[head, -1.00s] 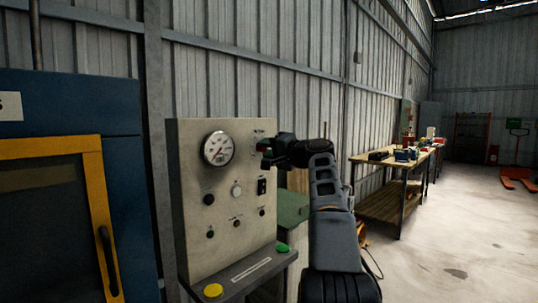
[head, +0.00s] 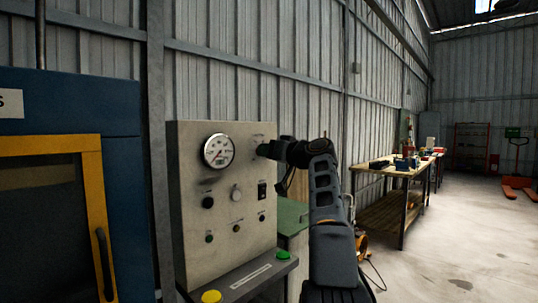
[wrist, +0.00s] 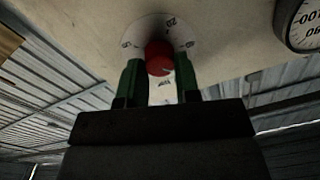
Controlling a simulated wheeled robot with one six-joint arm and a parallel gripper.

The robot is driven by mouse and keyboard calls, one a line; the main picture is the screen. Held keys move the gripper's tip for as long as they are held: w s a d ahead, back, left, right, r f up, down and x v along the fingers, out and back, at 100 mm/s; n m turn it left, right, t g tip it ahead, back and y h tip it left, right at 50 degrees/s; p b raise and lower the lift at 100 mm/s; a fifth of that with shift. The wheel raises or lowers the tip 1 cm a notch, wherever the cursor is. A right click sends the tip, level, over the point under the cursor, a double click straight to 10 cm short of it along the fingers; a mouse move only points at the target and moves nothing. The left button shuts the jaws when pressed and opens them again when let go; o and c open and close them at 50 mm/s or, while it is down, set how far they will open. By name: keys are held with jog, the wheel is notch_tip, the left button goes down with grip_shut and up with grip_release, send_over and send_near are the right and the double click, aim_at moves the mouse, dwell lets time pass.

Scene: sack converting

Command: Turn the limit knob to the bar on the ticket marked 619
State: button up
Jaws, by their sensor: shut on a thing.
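The limit knob (wrist: 159,58) is a small red knob on the panel, with a round white numbered dial plate (wrist: 183,32) behind it. In the wrist view the green fingers of my gripper (wrist: 159,78) stand on both sides of the knob, shut on it. In the head view my gripper (head: 264,150) is at the upper right of the beige control panel (head: 190,240) and hides the knob. I cannot make out a ticket marked 619 in either view, and the dial figures are only partly readable.
A round pressure gauge (head: 218,151) sits left of my gripper; it also shows in the wrist view (wrist: 304,22). Below are small knobs, a black switch (head: 262,191), and yellow (head: 211,297) and green (head: 283,254) buttons. A workbench (head: 390,172) stands at right; open floor lies beyond.

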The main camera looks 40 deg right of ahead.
jog(key=shift+n, duration=1.1)
jog(key=o, duration=0.9)
jog(key=shift+o, duration=0.2)
jog(key=shift+s, duration=0.1)
jog(key=b+v, duration=0.3)
jog(key=v, duration=1)
jog(key=shift+s, duration=0.3)
jog(key=shift+d, duration=0.1)
